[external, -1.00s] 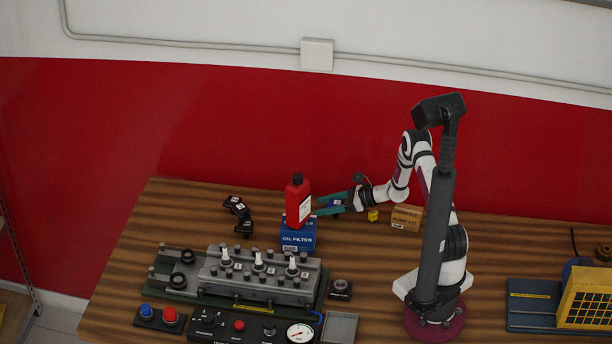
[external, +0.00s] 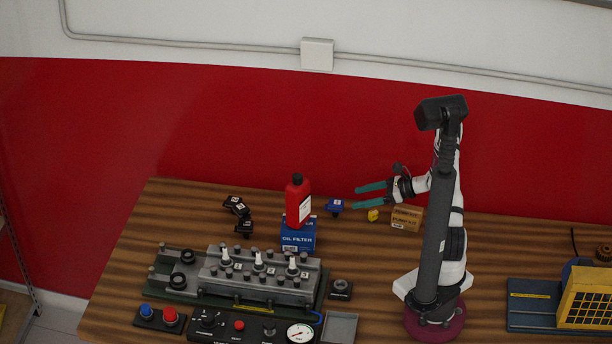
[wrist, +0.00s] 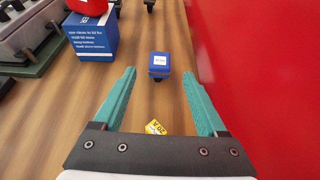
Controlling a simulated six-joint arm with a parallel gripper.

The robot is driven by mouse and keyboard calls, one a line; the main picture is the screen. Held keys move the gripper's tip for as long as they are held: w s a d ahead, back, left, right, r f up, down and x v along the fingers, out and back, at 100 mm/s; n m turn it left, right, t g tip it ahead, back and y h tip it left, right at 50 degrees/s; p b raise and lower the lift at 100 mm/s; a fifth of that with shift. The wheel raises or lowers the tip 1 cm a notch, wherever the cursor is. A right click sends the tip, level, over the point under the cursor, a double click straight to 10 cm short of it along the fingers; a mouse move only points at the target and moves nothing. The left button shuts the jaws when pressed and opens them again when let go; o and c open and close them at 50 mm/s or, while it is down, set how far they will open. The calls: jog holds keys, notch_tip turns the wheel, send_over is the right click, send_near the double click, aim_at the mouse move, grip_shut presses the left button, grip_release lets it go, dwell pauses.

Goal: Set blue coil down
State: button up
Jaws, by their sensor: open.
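The blue coil (external: 334,205) rests on the wooden bench, right of the red bottle and near the red wall. In the wrist view the blue coil (wrist: 159,64) shows a white label on top and lies beyond the fingertips, between their lines. My gripper (external: 357,198) is open and empty, with teal fingers pointing left, above the bench and to the right of the coil. Its two fingers (wrist: 159,73) are spread wide in the wrist view, apart from the coil.
The oil filter box (external: 298,235) and red bottle (external: 298,202) stand left of the coil. A yellow piece (external: 373,215) and a cardboard box (external: 407,217) lie to its right. Black coils (external: 238,208) lie at the back left. The engine block (external: 258,276) stands in front.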

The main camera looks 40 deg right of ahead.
jog(key=s+a+r+n+g, duration=0.7)
jog(key=s+a+r+n, duration=0.4)
jog(key=a+r, duration=0.25)
jog(key=s+r+n+g+h, duration=0.2)
jog(key=s+n+h, duration=0.5)
jog(key=s, duration=1.3)
jog(key=n, duration=0.3)
jog(key=shift+s+d+r+g+h, duration=0.2)
jog(key=shift+d+r+g+h, duration=0.05)
jog(key=shift+d+g+h, duration=0.05)
